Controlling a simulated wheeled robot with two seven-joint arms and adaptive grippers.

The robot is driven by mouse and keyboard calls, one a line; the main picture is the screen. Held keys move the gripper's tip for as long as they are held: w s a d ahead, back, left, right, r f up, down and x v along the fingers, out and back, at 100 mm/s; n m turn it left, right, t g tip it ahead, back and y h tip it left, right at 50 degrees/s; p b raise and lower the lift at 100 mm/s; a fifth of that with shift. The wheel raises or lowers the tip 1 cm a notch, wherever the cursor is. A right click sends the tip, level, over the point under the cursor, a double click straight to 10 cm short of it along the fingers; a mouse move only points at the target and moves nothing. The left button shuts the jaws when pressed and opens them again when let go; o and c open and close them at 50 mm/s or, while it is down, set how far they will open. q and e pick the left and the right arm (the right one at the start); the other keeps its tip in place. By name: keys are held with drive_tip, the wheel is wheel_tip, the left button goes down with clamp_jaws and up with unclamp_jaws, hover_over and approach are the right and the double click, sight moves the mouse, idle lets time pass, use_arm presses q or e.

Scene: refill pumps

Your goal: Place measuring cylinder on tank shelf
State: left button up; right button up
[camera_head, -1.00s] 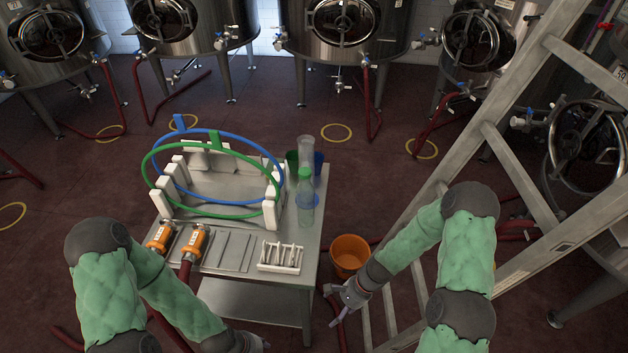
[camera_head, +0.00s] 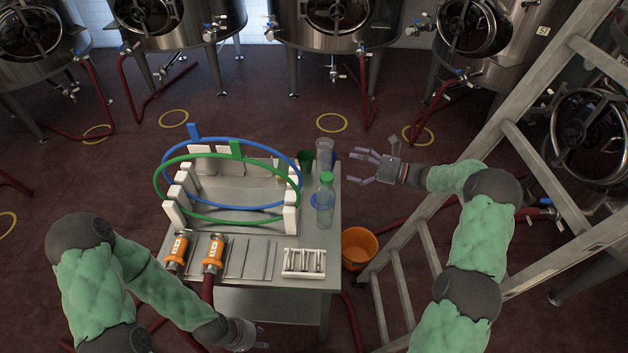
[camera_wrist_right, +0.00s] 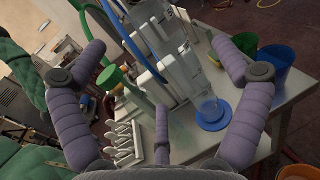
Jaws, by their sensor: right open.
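The clear measuring cylinder (camera_head: 325,150) stands upright at the right end of the work table (camera_head: 236,252). A clear bottle with a green cap (camera_head: 325,205) stands in front and partly hides its lower part. A round blue base (camera_wrist_right: 212,116), apparently the cylinder's, shows in the right wrist view. My right gripper (camera_head: 354,167) is open and empty, to the right of the cylinder and apart from it. Its spread fingers also show in the right wrist view (camera_wrist_right: 163,62). My left gripper (camera_head: 250,335) is low at the table's front left; its fingers are unclear. I cannot identify the tank shelf.
A rack with blue and green hoops (camera_head: 232,212) fills the table's back left. A green cup (camera_head: 304,160) stands beside the cylinder. Orange fittings (camera_head: 213,254) and a white holder (camera_head: 304,263) lie in front. An orange bucket (camera_head: 358,246) and a ladder (camera_head: 470,215) stand right.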

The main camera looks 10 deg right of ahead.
sight(330, 158)
drive_tip(key=x, duration=0.5)
drive_tip(key=shift+a, duration=0.15)
drive_tip(key=x, duration=0.4)
drive_tip(key=shift+s+a+f, duration=0.2)
drive_tip(key=shift+a, duration=0.2)
drive_tip(key=shift+w+a, duration=0.2)
drive_tip(key=c, duration=1.7)
drive_tip(key=shift+r, duration=0.15)
drive_tip(key=shift+c, duration=0.3)
